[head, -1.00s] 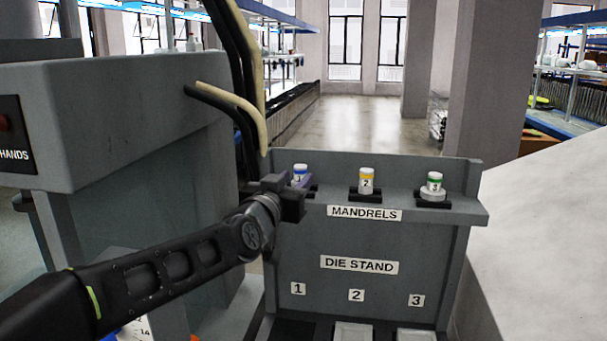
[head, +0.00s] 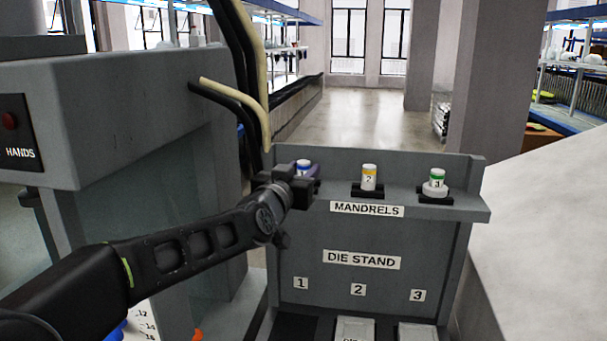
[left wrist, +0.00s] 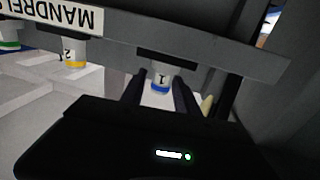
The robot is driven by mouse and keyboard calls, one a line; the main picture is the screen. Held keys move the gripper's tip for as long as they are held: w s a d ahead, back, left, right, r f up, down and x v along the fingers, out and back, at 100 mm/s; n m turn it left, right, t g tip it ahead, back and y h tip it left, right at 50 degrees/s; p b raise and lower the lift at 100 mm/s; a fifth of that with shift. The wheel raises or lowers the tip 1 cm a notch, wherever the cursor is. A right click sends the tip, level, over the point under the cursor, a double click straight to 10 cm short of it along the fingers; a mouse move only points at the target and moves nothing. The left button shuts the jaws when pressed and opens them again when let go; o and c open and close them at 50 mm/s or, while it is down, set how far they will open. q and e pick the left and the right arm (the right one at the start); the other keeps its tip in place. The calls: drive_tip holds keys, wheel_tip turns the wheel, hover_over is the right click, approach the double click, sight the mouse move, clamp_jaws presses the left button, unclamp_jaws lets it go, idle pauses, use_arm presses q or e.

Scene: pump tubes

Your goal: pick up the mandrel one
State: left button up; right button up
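Mandrel one, a small white cylinder with a blue band and a "1" label, stands at the left end of the grey mandrel shelf. Its top (head: 303,166) shows above my left gripper (head: 304,187) in the head view, its lower part hidden. In the left wrist view, which is upside down, mandrel one (left wrist: 160,80) sits between the two fingers of my left gripper (left wrist: 159,88). The fingers stand on either side of it with small gaps, so the gripper looks open around it. My right gripper is in neither view.
Mandrel two (head: 369,177), yellow-banded, and mandrel three (head: 436,180), green-banded, stand to the right on the shelf (head: 470,208). A large grey machine (head: 130,110) is at left, with hanging hoses (head: 245,100) close to my left gripper.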

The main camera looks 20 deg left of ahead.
sight(308, 163)
use_arm(q)
drive_tip(key=w, duration=0.1)
drive_tip(key=w+p, duration=0.1)
drive_tip(key=w, duration=0.1)
drive_tip(key=shift+w+a+r+p, duration=0.1)
drive_tip(key=shift+w+a+p, duration=0.2)
drive_tip(key=shift+w+a, duration=0.1)
drive_tip(key=shift+w, duration=0.4)
drive_tip(key=shift+c, duration=0.5)
clamp_jaws()
